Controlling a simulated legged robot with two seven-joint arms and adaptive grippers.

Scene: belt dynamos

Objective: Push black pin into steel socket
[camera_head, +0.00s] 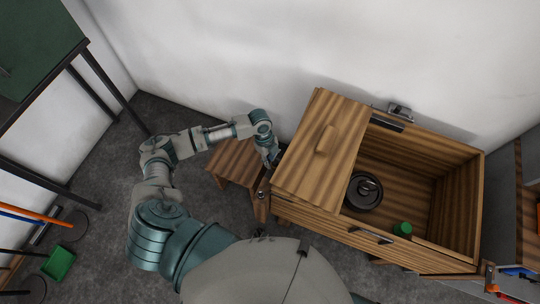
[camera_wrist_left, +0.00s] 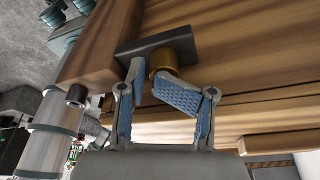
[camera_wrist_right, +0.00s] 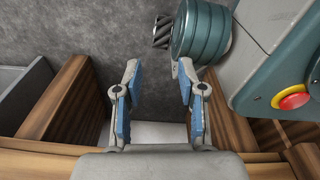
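In the left wrist view, a flat black piece (camera_wrist_left: 150,46) with a brass-coloured cylinder (camera_wrist_left: 165,62) sits against the wood just past my left gripper (camera_wrist_left: 148,76). Its fingertips are close together at the cylinder; I cannot tell if they grip it. A small dark grey hollow cylinder (camera_wrist_left: 76,96) shows at the wood's edge, left of the fingers. I cannot tell for sure which parts are the black pin and steel socket. In the head view my left gripper (camera_head: 273,157) is by the chest's left side. My right gripper (camera_wrist_right: 157,75) is open and empty.
The wooden chest (camera_head: 467,200) stands half open under its lid (camera_head: 320,140), with a dark round object (camera_head: 364,192) and a green cylinder (camera_head: 403,229) inside. A low wooden stool (camera_head: 237,160) stands left. A metal bracket (camera_head: 400,111) is at the back edge.

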